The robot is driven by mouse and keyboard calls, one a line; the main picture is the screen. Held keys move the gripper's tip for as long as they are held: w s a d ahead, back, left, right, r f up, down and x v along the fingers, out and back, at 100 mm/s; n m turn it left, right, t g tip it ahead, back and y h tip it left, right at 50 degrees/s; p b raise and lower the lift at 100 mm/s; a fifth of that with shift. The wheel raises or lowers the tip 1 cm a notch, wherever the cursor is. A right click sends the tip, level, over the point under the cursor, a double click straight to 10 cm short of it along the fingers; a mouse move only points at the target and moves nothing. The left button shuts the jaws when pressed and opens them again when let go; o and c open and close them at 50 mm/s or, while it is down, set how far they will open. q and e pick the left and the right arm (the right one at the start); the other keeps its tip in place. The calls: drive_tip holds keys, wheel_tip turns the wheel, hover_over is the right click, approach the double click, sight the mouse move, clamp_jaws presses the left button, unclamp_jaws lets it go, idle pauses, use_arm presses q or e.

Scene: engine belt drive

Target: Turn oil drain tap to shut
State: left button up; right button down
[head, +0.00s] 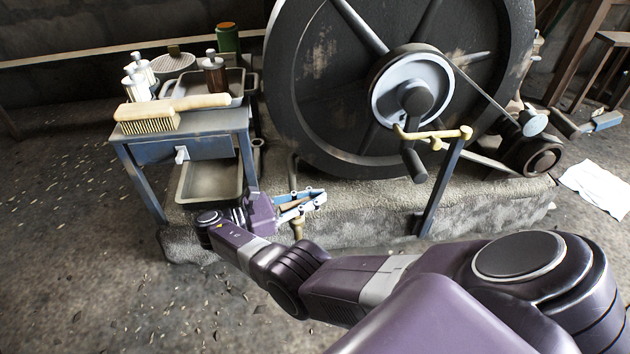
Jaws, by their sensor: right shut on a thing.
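The oil drain tap (298,228) shows as a small brass spout below my right gripper, at the front edge of the concrete plinth. My right gripper (304,201) reaches in low from the right, and its blue-grey fingers are shut on the tap's reddish-brown handle (294,204). The handle lies roughly level between the fingers. Much of the tap body is hidden behind the gripper. My left gripper is not in view.
A blue metal stand (212,146) left of the gripper carries a brush (150,121), bottles and trays. A large dark flywheel (320,90) stands behind, with a post (440,188) to the right.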

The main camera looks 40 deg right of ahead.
idle(0.3)
drive_tip(key=c, duration=1.8)
unclamp_jaws()
drive_tip(key=shift+c, duration=0.2)
drive_tip(key=shift+r, duration=0.1)
wheel_tip(320, 180, up, 10)
